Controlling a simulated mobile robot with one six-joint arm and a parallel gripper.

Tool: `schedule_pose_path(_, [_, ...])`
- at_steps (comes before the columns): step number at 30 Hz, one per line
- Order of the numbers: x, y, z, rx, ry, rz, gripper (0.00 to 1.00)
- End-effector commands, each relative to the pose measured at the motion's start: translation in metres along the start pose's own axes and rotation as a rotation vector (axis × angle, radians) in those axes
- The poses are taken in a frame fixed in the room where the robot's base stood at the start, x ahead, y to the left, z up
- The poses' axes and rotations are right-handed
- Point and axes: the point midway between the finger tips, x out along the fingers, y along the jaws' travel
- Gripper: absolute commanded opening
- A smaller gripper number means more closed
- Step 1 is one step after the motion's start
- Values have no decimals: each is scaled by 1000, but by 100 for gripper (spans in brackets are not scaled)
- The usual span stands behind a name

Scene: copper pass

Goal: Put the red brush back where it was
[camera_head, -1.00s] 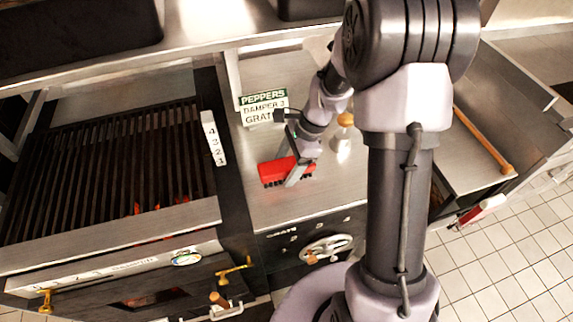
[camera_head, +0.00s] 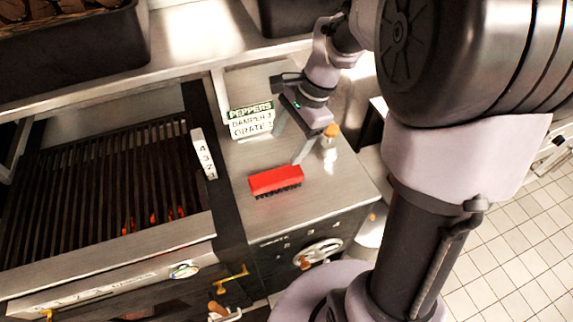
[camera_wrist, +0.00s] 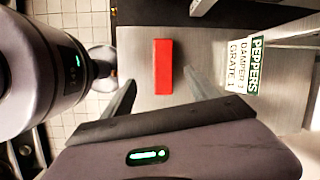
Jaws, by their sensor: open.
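The red brush (camera_head: 276,180) lies on the steel counter beside the grill, dark bristles down. It shows as a plain red block in the wrist view (camera_wrist: 163,66). My gripper (camera_head: 289,143) is open and empty above the counter, behind the brush and apart from it. In the wrist view the two fingers (camera_wrist: 157,88) stand wide apart, with the brush beyond them.
A PEPPERS / DAMPER 3 / GRATE sign (camera_head: 251,120) stands behind the brush. A shaker-like bottle with an orange top (camera_head: 330,143) stands close to my gripper's right finger. The grill (camera_head: 110,190) glows at left. A handwheel (camera_head: 318,252) is on the counter's front.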

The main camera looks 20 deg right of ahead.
Motion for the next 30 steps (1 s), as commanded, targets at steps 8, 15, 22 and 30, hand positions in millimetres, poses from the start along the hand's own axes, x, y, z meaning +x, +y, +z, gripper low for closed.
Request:
schedule_pose_path(8, [-81, 98, 110, -782, 297, -196, 69])
schedule_pose_path(15, [-83, 134, 126, -1026, 410, -246, 69])
schedule_pose_path(22, [-81, 133, 125, -1024, 410, -246, 69])
schedule_pose_path(30, [0, 146, 100, -1022, 409, -247, 69])
